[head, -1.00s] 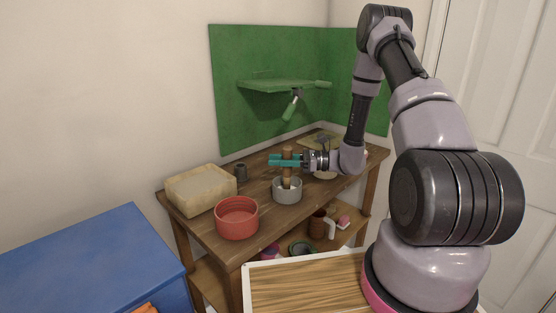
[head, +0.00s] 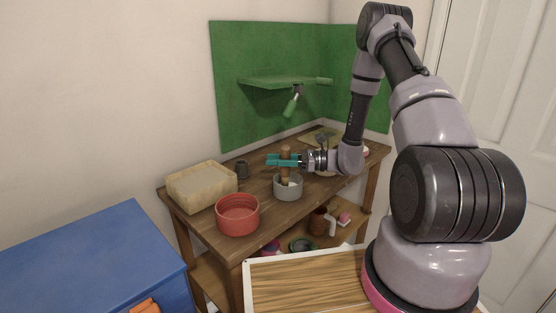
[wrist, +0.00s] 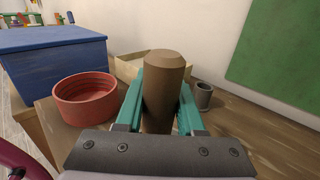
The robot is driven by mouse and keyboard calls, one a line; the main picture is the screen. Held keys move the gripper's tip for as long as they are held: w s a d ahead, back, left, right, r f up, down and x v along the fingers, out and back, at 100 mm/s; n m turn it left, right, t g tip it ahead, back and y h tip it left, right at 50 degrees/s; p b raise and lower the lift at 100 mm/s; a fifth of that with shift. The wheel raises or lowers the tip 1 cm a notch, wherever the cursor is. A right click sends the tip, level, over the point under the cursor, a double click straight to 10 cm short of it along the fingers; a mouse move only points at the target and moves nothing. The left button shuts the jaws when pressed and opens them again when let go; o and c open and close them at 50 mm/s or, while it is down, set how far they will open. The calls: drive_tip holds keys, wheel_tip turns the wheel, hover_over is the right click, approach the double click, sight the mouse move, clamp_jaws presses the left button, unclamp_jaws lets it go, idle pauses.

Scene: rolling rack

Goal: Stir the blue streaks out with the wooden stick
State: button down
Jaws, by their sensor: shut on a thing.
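My gripper (head: 286,160) has teal fingers and is shut on the wooden stick (head: 286,152), a thick brown rod held about upright. The stick's rounded top shows between the fingers in the wrist view (wrist: 164,85). Its lower part goes down into a grey pot (head: 288,188) on the wooden rack's top. Something whitish shows inside the pot beside the stick. The streaks cannot be made out at this size. In the wrist view the pot is hidden below the gripper.
A red bowl (head: 237,216) stands in front-left of the pot. A pale box (head: 201,186) and a small dark cup (head: 242,169) stand behind. A blue chest (head: 95,262) is at the left. A green panel (head: 270,120) rises behind the rack.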

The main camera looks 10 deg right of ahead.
drive_tip(key=shift+s+a, duration=0.2)
drive_tip(key=shift+d, duration=0.1)
